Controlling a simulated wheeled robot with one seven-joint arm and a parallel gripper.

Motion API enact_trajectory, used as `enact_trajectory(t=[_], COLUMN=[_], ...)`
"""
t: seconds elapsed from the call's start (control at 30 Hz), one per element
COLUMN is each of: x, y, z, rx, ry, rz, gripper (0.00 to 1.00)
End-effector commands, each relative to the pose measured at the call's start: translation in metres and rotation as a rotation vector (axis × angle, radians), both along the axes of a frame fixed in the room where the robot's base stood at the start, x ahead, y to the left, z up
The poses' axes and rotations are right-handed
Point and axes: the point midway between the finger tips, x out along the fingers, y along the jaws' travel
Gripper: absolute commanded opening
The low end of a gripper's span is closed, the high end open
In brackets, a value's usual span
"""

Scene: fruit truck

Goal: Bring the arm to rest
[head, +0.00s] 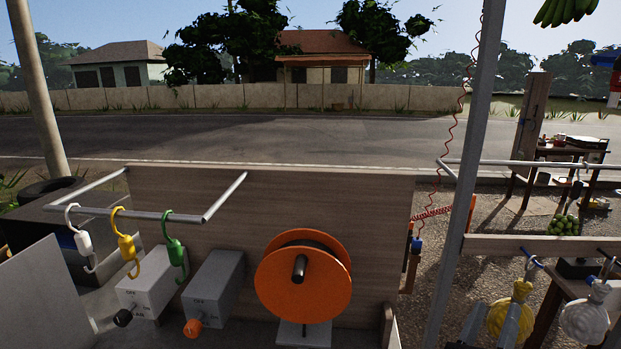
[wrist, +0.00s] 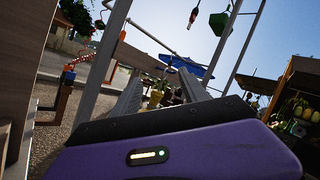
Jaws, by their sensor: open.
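My gripper (wrist: 162,74) shows in the wrist view with its two grey ridged fingers apart and nothing held between them. Beyond the gap hangs a yellow bag (wrist: 156,97), with the stall behind it. In the head view the grey fingertips of my gripper (head: 497,304) show at the bottom edge, right of the metal post. The yellow net bag (head: 522,292) hangs close by there; whether a finger touches it I cannot tell. The rest of my arm is out of the head view.
A metal post (head: 466,170) stands left of my gripper. A wooden rail (head: 560,246) holds the yellow bag and a white bag (head: 585,318). An orange reel (head: 325,290), grey boxes (head: 212,285) and hanging hooks (head: 174,250) are at the left. Green fruit (head: 563,225) lies behind.

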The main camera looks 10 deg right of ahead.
Motion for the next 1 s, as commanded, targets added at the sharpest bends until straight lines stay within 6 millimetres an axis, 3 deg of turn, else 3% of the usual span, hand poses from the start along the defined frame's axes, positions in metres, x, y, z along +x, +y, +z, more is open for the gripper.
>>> enact_trajectory(t=[0.2, 0.37, 0.7, 1.0], x=[-0.03, -0.065, -0.167, -0.262], y=[0.034, 0.067, 0.14, 0.177], z=[0.011, 0.006, -0.036, -0.07], rx=[-0.344, -0.645, -1.37, -1.894], ry=[0.197, 0.378, 0.81, 1.079], rz=[-0.019, -0.044, -0.083, -0.037], gripper=[0.52, 0.52, 0.52, 0.52])
